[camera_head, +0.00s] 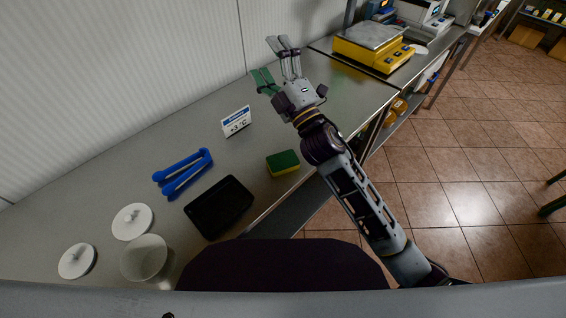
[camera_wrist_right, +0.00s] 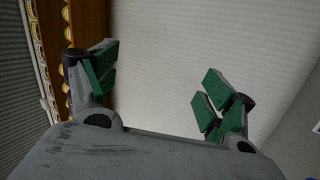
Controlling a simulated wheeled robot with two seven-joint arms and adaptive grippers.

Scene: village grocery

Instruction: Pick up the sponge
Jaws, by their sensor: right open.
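The sponge (camera_head: 283,162), green on top with a yellow side, lies on the metal counter (camera_head: 240,160) near its front edge, in the head view. My right gripper (camera_head: 272,58) is raised above the back of the counter, up and beyond the sponge, near the white wall. Its jaws are apart and empty. In the right wrist view my right gripper (camera_wrist_right: 155,82) shows its green finger pads spread wide, with only the pale ribbed wall between them. The sponge does not show in that view. My left gripper is not seen.
Left of the sponge are a black tray (camera_head: 222,209), blue tongs (camera_head: 184,173) and a small sign (camera_head: 236,122). White lids (camera_head: 132,221) and a clear bowl (camera_head: 144,259) stand at lower left. A yellow scale (camera_head: 366,50) stands further right.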

